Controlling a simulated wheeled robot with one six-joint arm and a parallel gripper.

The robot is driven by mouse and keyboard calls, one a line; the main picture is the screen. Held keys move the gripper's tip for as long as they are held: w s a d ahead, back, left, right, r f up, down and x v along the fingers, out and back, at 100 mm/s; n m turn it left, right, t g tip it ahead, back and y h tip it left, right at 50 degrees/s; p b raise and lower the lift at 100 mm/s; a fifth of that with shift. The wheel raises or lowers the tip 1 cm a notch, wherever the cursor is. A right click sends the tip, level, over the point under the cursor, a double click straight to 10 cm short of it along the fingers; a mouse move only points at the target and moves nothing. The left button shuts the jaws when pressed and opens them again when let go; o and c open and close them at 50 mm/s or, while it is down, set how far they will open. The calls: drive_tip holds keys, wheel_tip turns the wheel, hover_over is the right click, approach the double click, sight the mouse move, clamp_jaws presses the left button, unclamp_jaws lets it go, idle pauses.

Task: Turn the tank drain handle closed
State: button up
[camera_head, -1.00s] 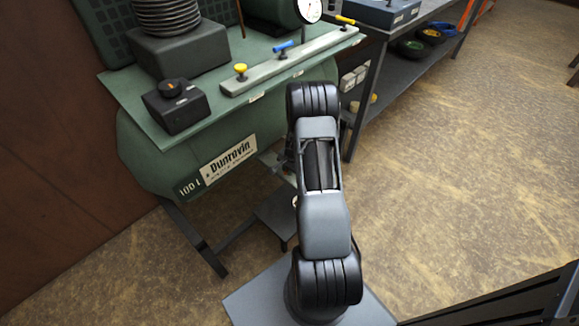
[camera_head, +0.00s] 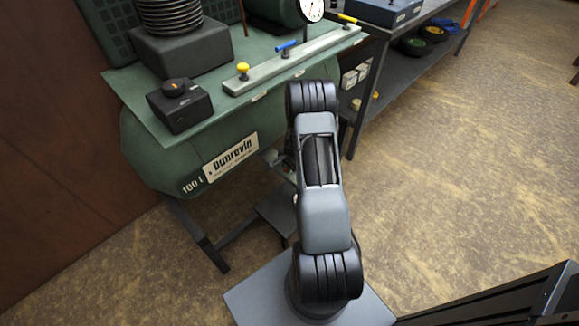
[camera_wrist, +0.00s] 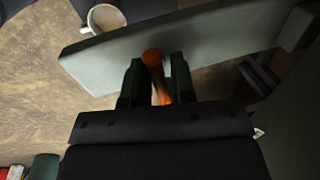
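The tank drain handle (camera_wrist: 156,72) is a slim orange lever with a rounded end, seen in the wrist view. It stands at a slant between the two dark fingers of my gripper (camera_wrist: 157,80). A narrow gap shows between the lever and the right finger; whether it touches the left finger I cannot tell. The fingers are apart. The green tank (camera_head: 175,160), with its "Dunrovin" label, is in the head view at left. My own arm hides the handle and gripper there.
A pale grey-green bar (camera_wrist: 220,40) crosses just beyond the fingers. A white cup (camera_wrist: 104,18) is past it. Above the tank is a rail (camera_head: 290,65) with yellow and blue handles. A workbench (camera_head: 415,65) stands at the back right. The floor (camera_head: 460,190) at right is clear.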

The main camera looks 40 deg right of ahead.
drive_tip(key=shift+o, duration=1.3)
drive_tip(key=shift+s+d, duration=0.1)
wheel_tip(320, 180, up, 14)
drive_tip(key=s+p, duration=0.2)
drive_tip(key=p, duration=0.2)
drive_tip(key=shift+s+d+f, duration=0.2)
drive_tip(key=shift+s, duration=0.1)
drive_tip(key=s+a+r+n+p, duration=0.5)
drive_tip(key=a+r+p, duration=0.2)
drive_tip(key=r, duration=0.7)
drive_tip(key=s+a+r+n+t+p, duration=0.1)
drive_tip(key=s+a+r+n+p, duration=0.4)
drive_tip(key=r, duration=1)
drive_tip(key=s+a+r+n+p, duration=0.5)
drive_tip(key=a+r+p, duration=0.5)
drive_tip(key=r, duration=0.5)
drive_tip(key=shift+s+a+r+n, duration=0.2)
drive_tip(key=shift+a+n, duration=0.15)
drive_tip(key=shift+n, duration=0.25)
